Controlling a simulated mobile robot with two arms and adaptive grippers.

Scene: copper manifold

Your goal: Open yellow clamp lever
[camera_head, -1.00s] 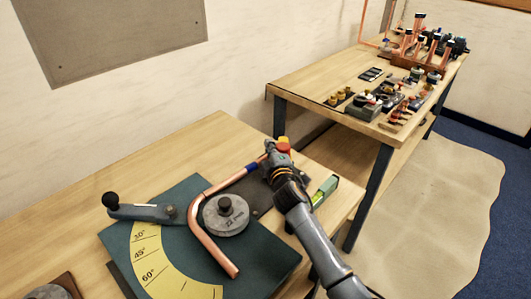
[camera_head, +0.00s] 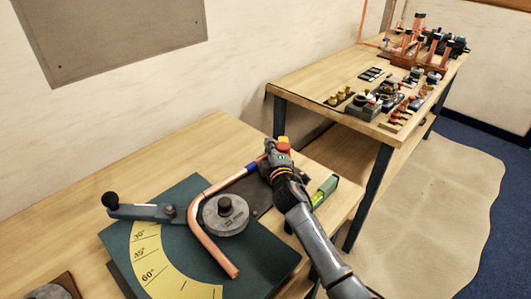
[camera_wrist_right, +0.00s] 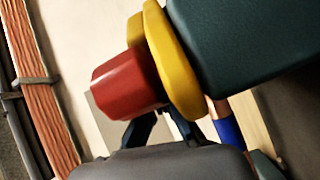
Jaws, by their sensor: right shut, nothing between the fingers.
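The yellow clamp lever (camera_wrist_right: 174,62) with its red knob (camera_wrist_right: 127,84) fills the middle of the right wrist view, against a dark green block. In the head view the lever, mostly hidden, shows as a small red and yellow patch (camera_head: 284,147) at the far end of the bender. My right gripper (camera_head: 272,150) is right beside it there. In the right wrist view my dark fingers (camera_wrist_right: 165,125) are just below the knob and lever, shut with nothing between them. Whether they touch the lever I cannot tell. My left gripper is not in view.
A bent copper pipe (camera_head: 205,226) with a blue mark lies around a round grey former (camera_head: 228,222) on the green bender plate (camera_head: 262,265). A blue-grey handle (camera_head: 140,211) is at left. A green level (camera_head: 325,190) lies beside my arm. A second bench (camera_head: 315,88) holds fittings.

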